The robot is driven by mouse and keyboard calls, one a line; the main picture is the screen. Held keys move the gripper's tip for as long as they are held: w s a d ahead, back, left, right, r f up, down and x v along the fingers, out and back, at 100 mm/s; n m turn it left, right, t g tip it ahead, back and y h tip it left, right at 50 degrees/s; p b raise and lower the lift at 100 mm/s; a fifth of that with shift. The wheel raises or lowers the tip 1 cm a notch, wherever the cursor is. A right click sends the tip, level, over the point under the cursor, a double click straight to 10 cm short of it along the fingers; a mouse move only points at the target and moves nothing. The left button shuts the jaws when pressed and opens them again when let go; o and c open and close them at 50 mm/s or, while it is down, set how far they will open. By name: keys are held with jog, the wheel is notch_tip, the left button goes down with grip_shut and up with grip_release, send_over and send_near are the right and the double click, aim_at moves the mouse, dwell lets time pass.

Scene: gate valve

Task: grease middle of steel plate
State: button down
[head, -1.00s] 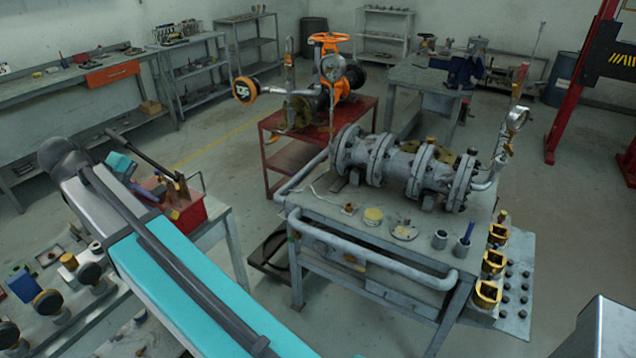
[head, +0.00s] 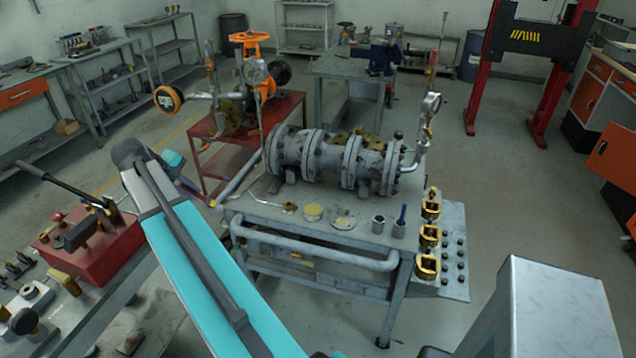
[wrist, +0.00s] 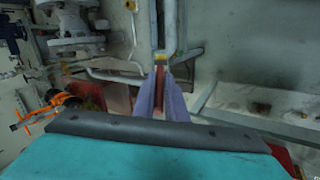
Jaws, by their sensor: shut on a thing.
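A round flat plate (head: 343,222), which looks like the steel plate, lies near the front edge of the grey table (head: 260,206). Its middle looks slightly yellowish; I cannot tell whether that is grease. A round yellow-topped tin (head: 312,211) stands just left of it. In the wrist view, my gripper (wrist: 162,82) is shut on a slim reddish-brown tool (wrist: 160,92) with a yellow part toward its far end; its tip is unclear. In the head view, my arm hides most of the gripper, left of the table and apart from the plate.
A flanged grey pipe assembly (head: 335,160) fills the table's back. Two metal cups (head: 378,224) stand right of the plate, one holding a blue-handled thing. A grey pipe rail (head: 310,258) runs along the table's front. A red toolbox (head: 95,250) sits at left.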

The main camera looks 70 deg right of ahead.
jog(key=s+d+f+m+g+p, duration=0.1)
jog(key=s+d+f+m+p, duration=0.1)
jog(key=s+d, duration=1.1)
jog(key=s+d+f+m+g+p, duration=0.1)
jog(key=s+d+f, duration=0.3)
jog(key=s+d, duration=0.9)
jog(key=s+m+p, duration=0.1)
jog(key=s, duration=0.3)
jog(key=shift+s+f+m+y, duration=0.2)
jog(key=shift+m+y, duration=0.1)
